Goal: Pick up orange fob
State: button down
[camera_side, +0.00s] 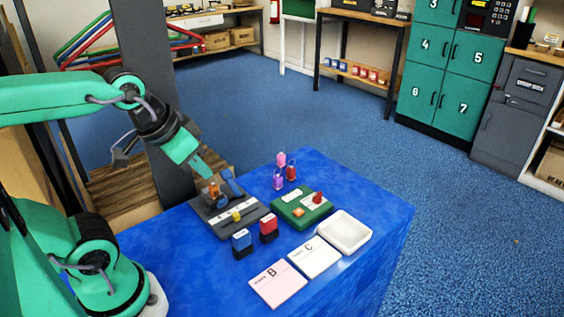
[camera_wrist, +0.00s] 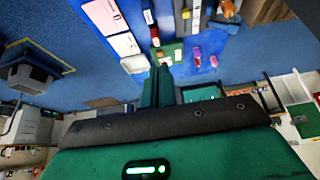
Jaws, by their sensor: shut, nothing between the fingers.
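The orange fob (camera_side: 213,189) appears as a small orange piece at the back of the grey tray (camera_side: 245,220), beside a blue piece (camera_side: 231,182). An orange piece also shows at the top of the wrist view (camera_wrist: 228,8). A flat orange block (camera_side: 299,212) lies on the green tray (camera_side: 285,207). My gripper (camera_side: 203,169) is shut and empty, above and slightly left of the orange fob in the side view; I cannot tell the exact gap. In the wrist view my gripper (camera_wrist: 160,70) points at the table, away from that orange piece.
Pink (camera_side: 281,159), purple (camera_side: 278,182) and red (camera_side: 291,173) fobs stand behind the green tray. A yellow piece (camera_side: 236,216) is on the grey tray. Blue (camera_side: 242,242) and red (camera_side: 268,227) stamps stand in front. A white tray (camera_side: 344,232) and two cards lie nearer the edge.

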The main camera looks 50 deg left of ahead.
jog(key=c, duration=1.2)
grip_release()
jog(key=shift+o, duration=0.2)
jog(key=shift+w+a, duration=0.1)
jog(key=m+g, duration=0.5)
jog(key=m, duration=1.2)
send_over(213, 185)
jog(key=f, duration=1.3)
jog(key=shift+d+f, duration=0.3)
jog(key=shift+d, duration=0.05)
jog(key=shift+a+f+m+g, duration=0.3)
jog(key=shift+a+f+m, duration=0.15)
jog(key=shift+f+m, duration=0.05)
